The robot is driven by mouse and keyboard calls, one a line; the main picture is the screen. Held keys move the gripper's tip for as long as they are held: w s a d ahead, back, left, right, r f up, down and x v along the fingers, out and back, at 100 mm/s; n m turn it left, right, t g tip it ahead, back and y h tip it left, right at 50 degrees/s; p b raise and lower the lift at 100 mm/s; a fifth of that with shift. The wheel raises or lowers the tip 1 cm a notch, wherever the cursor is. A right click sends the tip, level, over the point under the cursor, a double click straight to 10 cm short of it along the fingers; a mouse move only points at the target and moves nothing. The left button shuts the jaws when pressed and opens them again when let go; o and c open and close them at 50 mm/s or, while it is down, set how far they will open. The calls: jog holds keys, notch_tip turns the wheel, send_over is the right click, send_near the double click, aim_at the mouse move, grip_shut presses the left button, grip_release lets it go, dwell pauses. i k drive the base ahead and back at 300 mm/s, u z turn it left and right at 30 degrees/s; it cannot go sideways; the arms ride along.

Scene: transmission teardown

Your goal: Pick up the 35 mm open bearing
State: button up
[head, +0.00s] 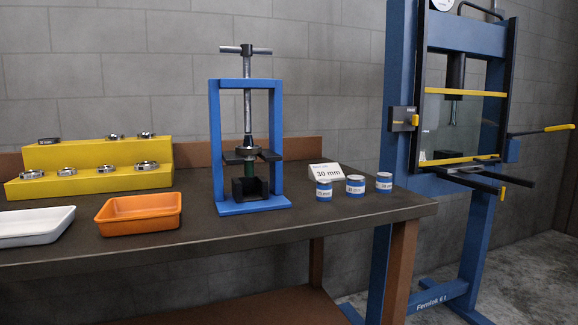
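A yellow stepped rack (95,187) stands at the back left of the bench and carries several metal bearings. My gripper is not in view.
In front of the rack are a white tray (35,238) and an orange tray (138,229). A blue bench press (216,150) stands right of them. A "30 mm" card (326,172) and three labelled cylinders stand further right. A tall blue press (393,90) stands beyond the bench.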

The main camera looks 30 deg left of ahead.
aim_at(149, 165)
jog(key=k, duration=1.1)
jog(key=u, duration=1.7)
jog(key=i, duration=0.5)
